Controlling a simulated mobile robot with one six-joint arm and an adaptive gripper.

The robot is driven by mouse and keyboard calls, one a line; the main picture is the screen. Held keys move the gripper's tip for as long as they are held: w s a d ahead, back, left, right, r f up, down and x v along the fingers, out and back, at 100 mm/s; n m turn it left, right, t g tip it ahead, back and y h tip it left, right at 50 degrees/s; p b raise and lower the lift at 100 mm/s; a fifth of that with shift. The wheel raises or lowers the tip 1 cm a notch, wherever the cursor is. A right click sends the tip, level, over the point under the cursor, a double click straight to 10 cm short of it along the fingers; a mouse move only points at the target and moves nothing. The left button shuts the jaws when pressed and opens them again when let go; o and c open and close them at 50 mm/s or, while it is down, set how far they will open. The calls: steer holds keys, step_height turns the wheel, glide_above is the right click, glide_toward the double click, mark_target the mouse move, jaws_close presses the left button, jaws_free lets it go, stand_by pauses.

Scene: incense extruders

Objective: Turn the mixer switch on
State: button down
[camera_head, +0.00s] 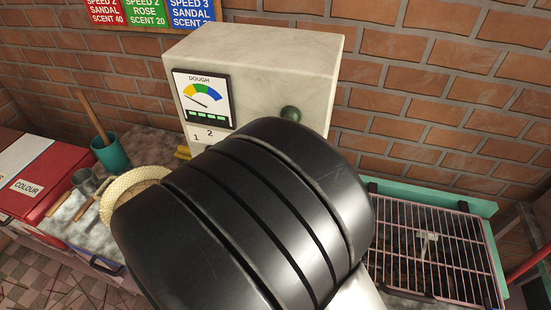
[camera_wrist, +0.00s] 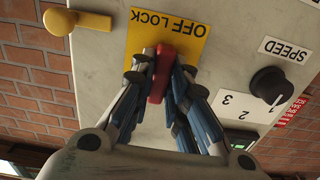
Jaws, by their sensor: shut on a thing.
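The mixer (camera_head: 262,62) is a pale grey box with a DOUGH gauge (camera_head: 202,97) on its front in the head view. In the wrist view, which shows it upside down, a red switch handle (camera_wrist: 159,80) sits on a yellow plate (camera_wrist: 190,37) marked OFF LOCK. My gripper (camera_wrist: 163,66) has a finger on each side of the red handle and is shut on it. In the head view my black arm link hides the gripper, the switch and the mixer's lower front.
A black SPEED knob (camera_wrist: 270,84) and a yellow lever (camera_wrist: 75,22) flank the switch plate. A wire-grid tray (camera_head: 440,240) is at right; a teal cup (camera_head: 110,154) and red boxes (camera_head: 45,178) are at left.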

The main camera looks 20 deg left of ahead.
steer(key=c, duration=1.6)
jaws_free()
steer(key=shift+o, duration=0.2)
